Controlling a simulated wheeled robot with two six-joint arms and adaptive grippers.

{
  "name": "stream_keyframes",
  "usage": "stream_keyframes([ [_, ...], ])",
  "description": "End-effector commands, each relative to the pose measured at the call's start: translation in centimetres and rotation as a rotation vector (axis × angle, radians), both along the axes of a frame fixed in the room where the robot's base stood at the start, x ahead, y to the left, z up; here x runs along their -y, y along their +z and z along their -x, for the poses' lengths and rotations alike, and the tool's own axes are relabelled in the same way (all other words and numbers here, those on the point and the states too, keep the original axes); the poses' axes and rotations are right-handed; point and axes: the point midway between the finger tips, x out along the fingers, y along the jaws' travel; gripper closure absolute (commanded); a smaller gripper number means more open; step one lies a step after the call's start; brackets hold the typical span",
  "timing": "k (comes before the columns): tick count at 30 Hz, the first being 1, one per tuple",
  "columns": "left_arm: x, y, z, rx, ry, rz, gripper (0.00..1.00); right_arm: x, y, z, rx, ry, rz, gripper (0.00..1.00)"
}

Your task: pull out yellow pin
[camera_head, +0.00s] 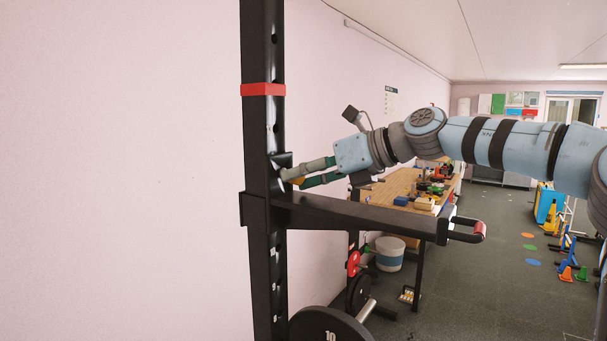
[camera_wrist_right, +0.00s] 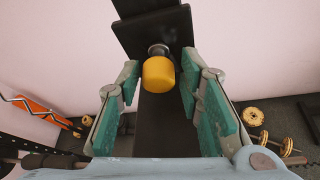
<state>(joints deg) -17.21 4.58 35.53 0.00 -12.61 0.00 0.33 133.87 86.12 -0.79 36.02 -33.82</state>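The yellow pin (camera_wrist_right: 158,74) has a round yellow knob on a short metal stem, set in a black bracket of the dark rack upright (camera_head: 264,130). In the wrist view the knob lies between the fingertips of my right gripper (camera_wrist_right: 161,82), with a small gap on each side. The right gripper is open, its green-padded fingers apart. In the head view my right gripper (camera_head: 294,177) reaches the upright from the right, and only a little yellow shows between its fingers. My left gripper is in neither view.
A black rack arm (camera_head: 365,219) with a red-ended handle (camera_head: 478,231) juts right just below my gripper. A black weight plate (camera_head: 325,326) is lower down. A wooden workbench (camera_head: 400,184) with tools stands behind. The pink wall left of the upright is bare.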

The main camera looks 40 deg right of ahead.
Motion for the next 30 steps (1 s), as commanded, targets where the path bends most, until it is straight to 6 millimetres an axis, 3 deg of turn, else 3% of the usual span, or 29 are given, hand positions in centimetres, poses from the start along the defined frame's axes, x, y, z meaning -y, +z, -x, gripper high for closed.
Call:
stream_keyframes([
  [1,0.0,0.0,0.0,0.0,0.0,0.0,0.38,0.0,0.0,0.0,0.0,0.0,0.0,0.8],
  [5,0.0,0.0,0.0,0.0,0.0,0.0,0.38,0.0,0.0,0.0,0.0,0.0,0.0,1.0],
  [11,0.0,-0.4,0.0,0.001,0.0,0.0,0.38,0.1,-0.1,0.4,0.002,0.001,0.001,1.0],
  [30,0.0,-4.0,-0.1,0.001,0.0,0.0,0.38,1.5,-0.1,4.9,0.004,-0.001,0.0,1.0],
])
